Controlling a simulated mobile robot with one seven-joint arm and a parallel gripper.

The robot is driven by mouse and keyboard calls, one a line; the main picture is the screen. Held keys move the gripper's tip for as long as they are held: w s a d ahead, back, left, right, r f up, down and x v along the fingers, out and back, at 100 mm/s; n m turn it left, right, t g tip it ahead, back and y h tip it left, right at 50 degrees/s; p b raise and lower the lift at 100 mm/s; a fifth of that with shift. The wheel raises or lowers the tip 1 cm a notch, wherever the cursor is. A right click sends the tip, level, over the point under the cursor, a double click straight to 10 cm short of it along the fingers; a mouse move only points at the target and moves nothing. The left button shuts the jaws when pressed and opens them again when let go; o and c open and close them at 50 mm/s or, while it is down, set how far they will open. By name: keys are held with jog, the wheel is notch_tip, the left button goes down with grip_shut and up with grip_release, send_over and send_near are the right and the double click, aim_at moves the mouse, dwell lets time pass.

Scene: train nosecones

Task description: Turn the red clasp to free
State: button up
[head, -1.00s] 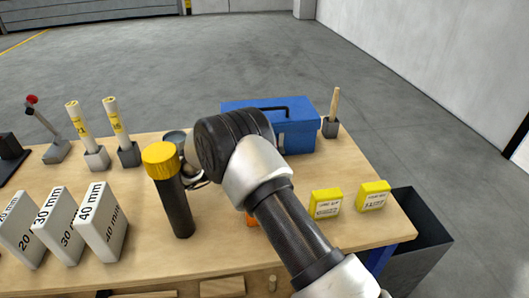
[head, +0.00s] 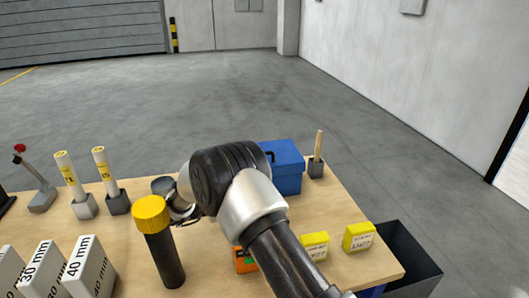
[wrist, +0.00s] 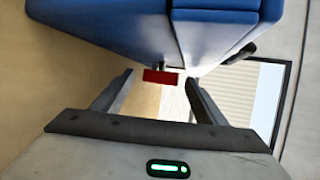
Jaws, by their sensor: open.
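The red clasp (wrist: 160,77) shows in the wrist view as a small red block just below the blue toolbox (wrist: 110,20). It lies between the tips of my gripper (wrist: 161,75). The gripper is open, one finger on each side of the clasp with a gap on both sides. I cannot tell how close the tips are in depth. In the head view, the blue toolbox (head: 288,168) stands at the back of the bench, partly behind my arm. My arm hides the clasp there.
A black cylinder with a yellow cap (head: 152,212) stands left of my arm. White millimetre blocks (head: 88,268) stand front left. Yellow boxes (head: 358,237) and an orange item (head: 243,260) lie front right. A lever with a red knob (head: 42,180) stands far left.

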jog(key=r+y+p, duration=0.1)
jog(key=p, duration=0.1)
jog(key=r+m+g+y+p, duration=0.1)
jog(key=y+p, duration=0.1)
jog(key=p, duration=0.1)
jog(key=shift+d+r, duration=0.1)
jog(key=shift+d, duration=0.3)
jog(key=y+p, duration=0.1)
jog(key=y, duration=0.1)
jog(key=d+m+g+y+p, duration=0.1)
jog(key=y+p, duration=0.1)
jog(key=g+y+p, duration=0.1)
jog(key=y+p, duration=0.1)
jog(key=shift+w+d+r+m, duration=0.15)
jog(key=shift+d+r+m, duration=0.05)
jog(key=shift+d+m, duration=0.1)
jog(key=y+p, duration=0.1)
jog(key=y, duration=0.1)
jog(key=d+g+y+p, duration=0.1)
jog(key=shift+w+m+y+p, duration=0.1)
jog(key=shift+m+y+p, duration=0.2)
jog(key=shift+m+y, duration=0.1)
jog(key=a+v, duration=0.1)
jog(key=v, duration=1.6)
jog(key=shift+d+p, duration=0.3)
jog(key=shift+d, duration=0.2)
jog(key=shift+r, duration=0.1)
